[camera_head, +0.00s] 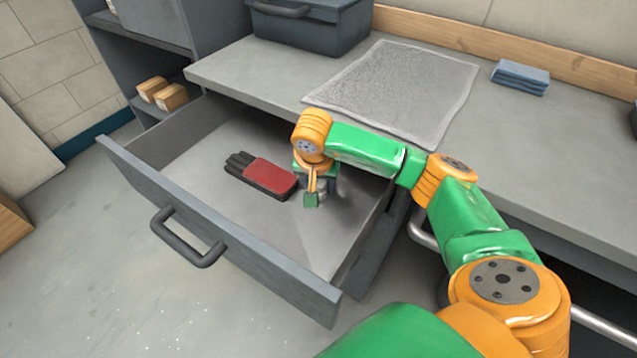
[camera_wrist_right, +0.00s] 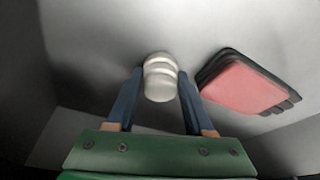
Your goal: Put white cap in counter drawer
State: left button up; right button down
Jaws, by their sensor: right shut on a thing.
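The white cap (camera_wrist_right: 160,78) is a small, rounded, ridged piece between the fingertips of my right gripper (camera_wrist_right: 158,88) in the right wrist view. My right gripper (camera_head: 312,198) is shut on it and reaches down inside the open counter drawer (camera_head: 230,238). In the head view the cap is mostly hidden by the gripper. I cannot tell whether the cap touches the drawer floor. The drawer is pulled well out, with a dark handle (camera_head: 187,240) on its front. My left gripper is not in view.
A red and black glove (camera_head: 262,177) lies in the drawer left of my right gripper; it also shows in the wrist view (camera_wrist_right: 245,86). A grey mat (camera_head: 395,88), blue folded cloths (camera_head: 520,76) and a dark toolbox (camera_head: 312,24) are on the counter. The drawer's front part is clear.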

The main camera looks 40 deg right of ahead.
jog(key=shift+f, duration=0.15)
jog(key=shift+c, duration=1.4)
grip_release()
jog(key=shift+r, duration=0.4)
jog(key=p+v, duration=0.2)
jog(key=v, duration=0.9)
jog(key=shift+s+r, duration=0.2)
jog(key=shift+r, duration=0.15)
jog(key=shift+a, duration=0.1)
